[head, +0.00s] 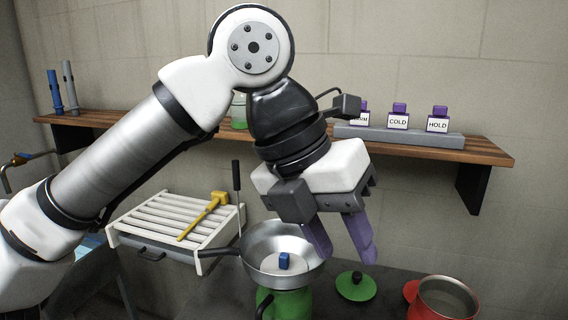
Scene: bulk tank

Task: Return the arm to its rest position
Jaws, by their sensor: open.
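My gripper (343,256) hangs at the end of my white and black arm, with two purple fingers pointing down. The fingers are apart with nothing between them. It is in front of the wooden shelf and over the right rim of a metal pan (272,242). I cannot tell the gap in depth between the fingers and the pan. A small blue block-like piece (285,261) on a pale disc shows in the pan. The pan is on or above a green pot (291,303), partly hidden below it.
A green lid (356,286) and a red pot (447,297) are on the dark counter to the right. The wooden shelf (440,150) carries purple-topped labelled bottles (398,117) and blue and grey tubes (54,90).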

